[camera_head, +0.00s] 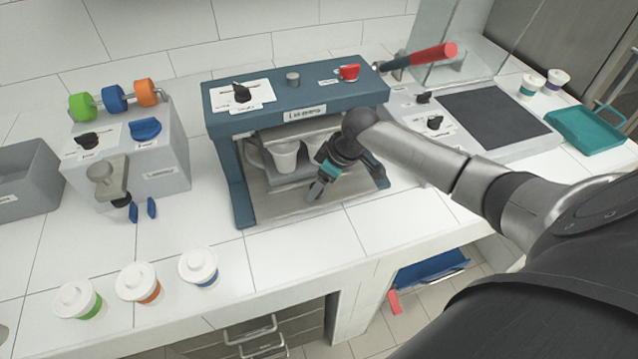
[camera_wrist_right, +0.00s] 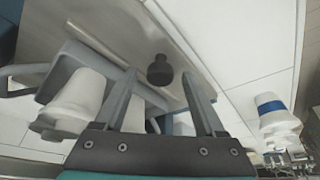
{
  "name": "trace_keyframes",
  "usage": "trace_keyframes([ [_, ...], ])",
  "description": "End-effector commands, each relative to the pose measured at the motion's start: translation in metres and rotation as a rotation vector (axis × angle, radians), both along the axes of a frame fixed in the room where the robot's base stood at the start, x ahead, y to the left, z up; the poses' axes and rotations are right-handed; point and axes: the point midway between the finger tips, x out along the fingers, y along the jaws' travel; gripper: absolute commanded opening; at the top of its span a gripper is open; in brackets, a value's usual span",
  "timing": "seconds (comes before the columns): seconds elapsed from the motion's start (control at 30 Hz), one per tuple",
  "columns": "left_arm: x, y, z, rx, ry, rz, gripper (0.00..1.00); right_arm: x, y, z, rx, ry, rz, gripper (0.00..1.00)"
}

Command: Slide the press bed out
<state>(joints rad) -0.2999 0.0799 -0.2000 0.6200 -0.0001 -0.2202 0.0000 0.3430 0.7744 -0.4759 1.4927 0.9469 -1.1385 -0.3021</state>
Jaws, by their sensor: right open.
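The blue press (camera_head: 225,120) stands on the counter in the middle of the head view. In its opening is a grey bed (camera_head: 268,203), with a white cup (camera_head: 285,157) further in. My right gripper (camera_head: 318,188) is at the front of the opening, pointing down. In the right wrist view its open fingers (camera_wrist_right: 160,80) lie either side of a small dark knob (camera_wrist_right: 159,72) above the grey plate. I cannot tell whether they touch the knob. A white cup (camera_wrist_right: 72,105) shows left of the fingers. My arm hides the opening's right part. My left gripper is not in view.
A grey filler box (camera_head: 165,165) with coloured knobs stands left. Three lidded cups, green (camera_head: 77,300), orange (camera_head: 138,283) and blue (camera_head: 198,267), stand on the front counter. A red-handled lever (camera_head: 432,55) sticks out right of the press. The counter before the press is clear.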

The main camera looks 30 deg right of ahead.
Motion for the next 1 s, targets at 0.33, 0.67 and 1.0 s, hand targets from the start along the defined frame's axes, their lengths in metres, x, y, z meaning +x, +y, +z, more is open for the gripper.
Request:
trace_keyframes([
  [0.33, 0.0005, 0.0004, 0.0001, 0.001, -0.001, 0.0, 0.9, 0.0, 0.0, -0.0001, 0.0, 0.0, 0.0, 0.58],
  [0.67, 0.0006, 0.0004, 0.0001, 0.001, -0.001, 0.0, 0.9, -0.0002, -0.0001, -0.0001, 0.0, 0.0, 0.0, 0.21],
  [1.0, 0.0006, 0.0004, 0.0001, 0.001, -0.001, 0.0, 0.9, -0.0002, -0.0001, -0.0001, -0.001, 0.001, 0.0, 0.0],
])
